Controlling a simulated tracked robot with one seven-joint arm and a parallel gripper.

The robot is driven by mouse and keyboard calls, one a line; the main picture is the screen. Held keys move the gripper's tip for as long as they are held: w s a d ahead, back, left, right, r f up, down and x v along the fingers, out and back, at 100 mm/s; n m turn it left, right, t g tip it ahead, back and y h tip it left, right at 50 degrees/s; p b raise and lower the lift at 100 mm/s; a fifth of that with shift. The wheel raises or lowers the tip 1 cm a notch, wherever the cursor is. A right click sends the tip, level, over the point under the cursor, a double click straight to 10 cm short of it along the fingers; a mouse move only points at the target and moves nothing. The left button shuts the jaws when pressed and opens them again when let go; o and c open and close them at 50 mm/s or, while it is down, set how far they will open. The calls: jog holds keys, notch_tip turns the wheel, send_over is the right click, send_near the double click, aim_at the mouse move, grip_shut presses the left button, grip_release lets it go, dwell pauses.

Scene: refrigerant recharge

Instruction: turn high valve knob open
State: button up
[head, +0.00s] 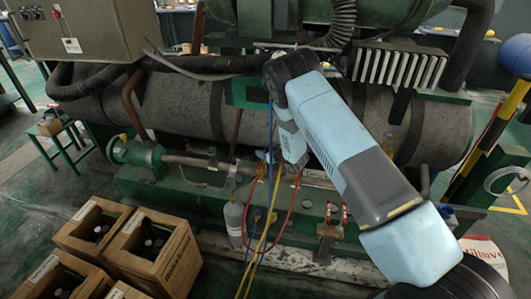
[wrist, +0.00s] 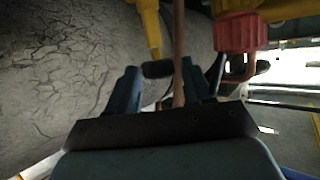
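In the wrist view my gripper (wrist: 160,85) has its two blue fingers spread apart. A black ribbed cylinder (wrist: 158,69) on a yellow stem (wrist: 149,25) and a thin copper-brown pipe (wrist: 178,50) show in the gap between the fingers; I cannot tell their depth. A red ribbed knob (wrist: 237,32) on a yellow body (wrist: 236,65) is to the right of the fingers, apart from them. I cannot confirm which part is the high valve knob. In the head view my arm hides most of the valve area, and the fingers are not clear there.
A big grey cracked tank (head: 180,105) lies behind. Red hoses (head: 284,222) and yellow hoses (head: 262,243) hang below my gripper, with a grey bottle (head: 235,222) beside them. Wooden crates (head: 170,262) stand at lower left. A yellow-black post (head: 490,135) stands at right.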

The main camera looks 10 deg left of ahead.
jog(key=shift+o, duration=0.7)
jog(key=v, duration=1.3)
jog(key=shift+s+d, duration=0.2)
jog(key=shift+s, duration=0.05)
jog(key=shift+r, duration=0.15)
